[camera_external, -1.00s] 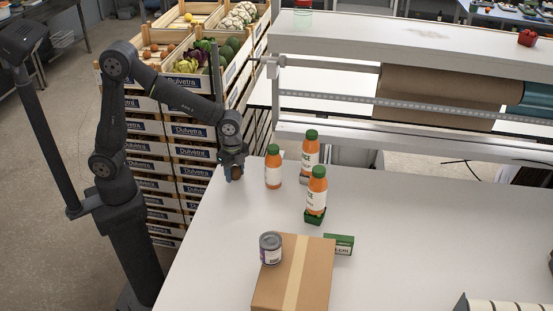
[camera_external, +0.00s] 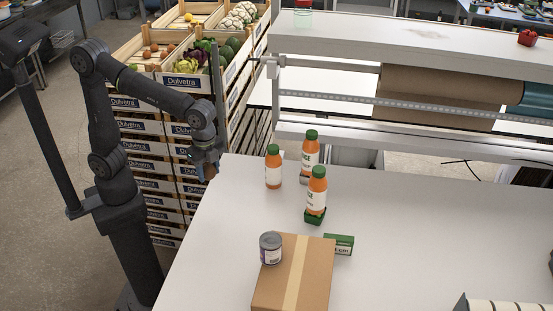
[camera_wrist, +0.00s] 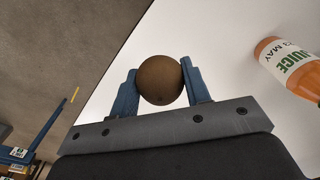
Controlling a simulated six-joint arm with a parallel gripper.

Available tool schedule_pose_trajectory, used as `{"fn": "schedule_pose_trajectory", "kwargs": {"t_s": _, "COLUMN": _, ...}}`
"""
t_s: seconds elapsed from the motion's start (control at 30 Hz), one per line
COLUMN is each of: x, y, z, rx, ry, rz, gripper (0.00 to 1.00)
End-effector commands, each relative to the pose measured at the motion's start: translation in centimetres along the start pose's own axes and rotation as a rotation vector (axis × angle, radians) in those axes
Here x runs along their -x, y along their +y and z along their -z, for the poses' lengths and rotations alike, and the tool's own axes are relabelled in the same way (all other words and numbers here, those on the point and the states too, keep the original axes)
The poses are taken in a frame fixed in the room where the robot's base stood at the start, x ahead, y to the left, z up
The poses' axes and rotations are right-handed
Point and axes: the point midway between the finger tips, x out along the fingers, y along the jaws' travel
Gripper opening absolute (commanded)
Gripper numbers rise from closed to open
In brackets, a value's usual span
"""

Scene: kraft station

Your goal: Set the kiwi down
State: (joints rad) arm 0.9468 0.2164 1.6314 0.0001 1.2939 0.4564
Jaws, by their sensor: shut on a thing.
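The kiwi (camera_wrist: 160,80) is brown and round, and sits between the two blue fingers of my gripper (camera_wrist: 158,84) in the wrist view. Both fingers touch its sides. In the external view my gripper (camera_external: 206,170) is near the far left edge of the white table (camera_external: 225,235), with the kiwi (camera_external: 209,172) small and partly hidden at its tip. The wrist view shows the table's edge running behind the kiwi, with grey floor to the left. The exact height of the kiwi above the table is hard to tell.
Several orange juice bottles (camera_external: 273,168) with green caps stand to the right of my gripper. A cardboard box (camera_external: 310,275) bears a can (camera_external: 270,248), with a small green box (camera_external: 343,243) beside it. Stacked produce crates (camera_external: 185,80) stand behind. The table's left part is clear.

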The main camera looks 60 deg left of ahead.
Motion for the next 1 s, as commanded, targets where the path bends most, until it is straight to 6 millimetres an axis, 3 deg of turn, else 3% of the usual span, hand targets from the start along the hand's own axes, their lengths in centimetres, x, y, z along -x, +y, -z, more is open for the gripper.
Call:
{"fn": "schedule_pose_trajectory", "kwargs": {"t_s": 0.3, "x": 0.2, "y": 7.6, "z": 4.6, "rx": -0.127, "ry": -0.001, "rz": 0.000, "gripper": 0.20}}
{"fn": "schedule_pose_trajectory", "kwargs": {"t_s": 0.5, "x": 0.2, "y": 10.2, "z": 5.8, "rx": -0.164, "ry": 0.000, "rz": 0.000, "gripper": 0.20}}
{"fn": "schedule_pose_trajectory", "kwargs": {"t_s": 0.67, "x": -1.1, "y": 8.5, "z": 6.1, "rx": -0.163, "ry": -0.002, "rz": -0.001, "gripper": 0.20}}
{"fn": "schedule_pose_trajectory", "kwargs": {"t_s": 1.0, "x": -5.5, "y": 1.1, "z": 6.8, "rx": -0.164, "ry": -0.002, "rz": -0.001, "gripper": 0.20}}
